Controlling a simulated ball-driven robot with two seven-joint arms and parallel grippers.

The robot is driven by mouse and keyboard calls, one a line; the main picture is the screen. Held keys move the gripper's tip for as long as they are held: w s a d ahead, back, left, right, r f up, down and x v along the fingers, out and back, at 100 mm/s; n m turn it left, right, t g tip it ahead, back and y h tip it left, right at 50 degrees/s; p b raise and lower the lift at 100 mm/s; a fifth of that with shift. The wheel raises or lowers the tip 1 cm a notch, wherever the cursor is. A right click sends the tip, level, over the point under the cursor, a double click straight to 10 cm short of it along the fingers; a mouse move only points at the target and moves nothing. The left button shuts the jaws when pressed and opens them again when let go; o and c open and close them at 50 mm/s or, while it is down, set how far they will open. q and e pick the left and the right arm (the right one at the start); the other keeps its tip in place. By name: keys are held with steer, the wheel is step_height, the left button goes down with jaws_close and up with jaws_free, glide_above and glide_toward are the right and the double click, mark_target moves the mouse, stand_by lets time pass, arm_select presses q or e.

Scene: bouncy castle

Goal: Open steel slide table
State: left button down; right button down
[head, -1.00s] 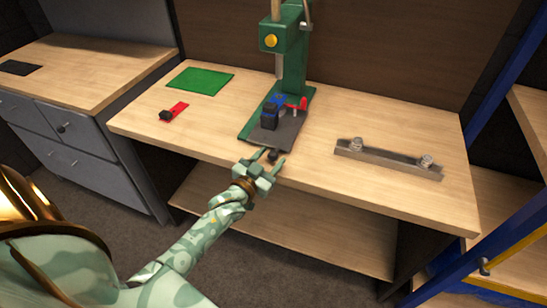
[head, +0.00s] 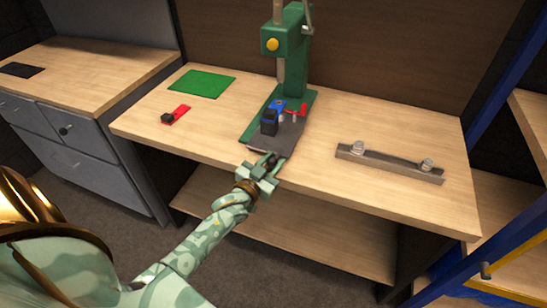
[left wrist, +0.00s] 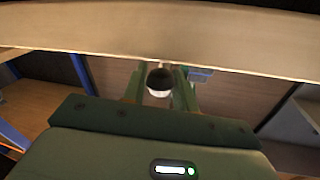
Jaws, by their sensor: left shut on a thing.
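The steel slide table (head: 290,131) is a dark grey plate at the front of the green drill press's base, near the bench's front edge. My left gripper (head: 271,160) reaches in from below at the plate's front edge. It is shut on the round dark knob of the slide table, which the fingers mostly hide in the head view. In the left wrist view the knob (left wrist: 159,80) shows between the two green fingers. My right gripper is not in view.
The green press (head: 290,60) stands behind the plate, with a blue and black part (head: 270,121) and a red part on it. A steel bar with two bolts (head: 390,163) lies right, a red piece (head: 180,114) and green mat (head: 202,83) left. The lower shelf (head: 290,230) is bare.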

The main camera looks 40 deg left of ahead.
arm_select(q)
steer(key=s+d+p, duration=0.3)
steer(key=s+p, duration=0.3)
steer(key=s, duration=0.8)
steer(key=shift+s+d, duration=0.25)
steer(key=shift+s, duration=0.15)
steer(key=c, duration=1.1)
jaws_free()
steer(key=s, duration=1.6)
steer(key=shift+s+d+p, duration=0.1)
steer(key=shift+d+p, duration=0.2)
steer(key=shift+p, duration=0.05)
